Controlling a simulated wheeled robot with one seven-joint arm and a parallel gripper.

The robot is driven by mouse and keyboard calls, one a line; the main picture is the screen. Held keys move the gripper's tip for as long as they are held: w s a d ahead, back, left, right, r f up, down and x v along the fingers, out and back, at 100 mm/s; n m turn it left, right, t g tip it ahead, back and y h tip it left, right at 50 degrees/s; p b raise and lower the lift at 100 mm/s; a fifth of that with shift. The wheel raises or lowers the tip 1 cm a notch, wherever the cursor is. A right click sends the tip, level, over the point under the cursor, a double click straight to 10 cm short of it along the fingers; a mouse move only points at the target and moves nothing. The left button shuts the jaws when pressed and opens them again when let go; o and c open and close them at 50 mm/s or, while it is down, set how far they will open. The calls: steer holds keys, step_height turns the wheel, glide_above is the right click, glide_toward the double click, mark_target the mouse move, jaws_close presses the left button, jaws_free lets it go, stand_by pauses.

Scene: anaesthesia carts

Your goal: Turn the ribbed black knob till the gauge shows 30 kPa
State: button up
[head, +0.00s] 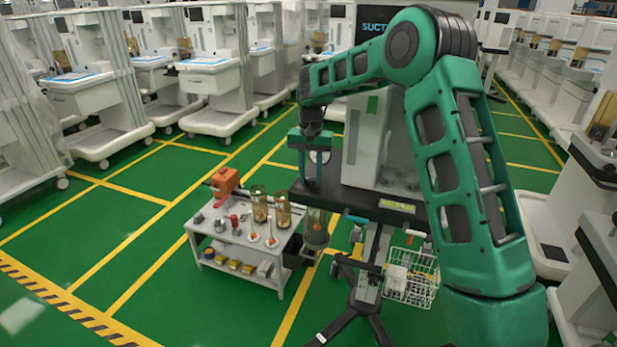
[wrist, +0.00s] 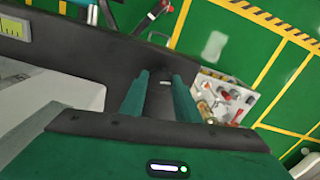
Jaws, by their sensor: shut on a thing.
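My gripper (head: 311,184) reaches down at the left end of the dark shelf of the suction stand (head: 378,155). In the wrist view its two green fingers (wrist: 161,80) are shut on the black knob (wrist: 160,102), a dark cylinder between them. The knob's ribs cannot be made out, and in the head view it is hidden behind the fingers. A pale round face, apparently the gauge (head: 323,157), shows partly behind the gripper in the head view. Its needle and reading cannot be made out. The wrist view shows no gauge face.
A low white cart (head: 228,238) with jars, small parts and an orange item (head: 224,183) stands left of the stand. A wire basket (head: 412,278) hangs at its lower right. Anaesthesia carts line both sides. Green floor with yellow lines is open at left.

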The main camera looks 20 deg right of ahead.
mark_target(310, 177)
steer(key=shift+w+r, duration=0.15)
steer(key=shift+w, duration=0.05)
steer(key=o, duration=0.8)
steer(key=shift+o, duration=1.2)
steer(key=shift+s, duration=0.1)
step_height(310, 177, up, 11)
steer(key=shift+f, duration=0.2)
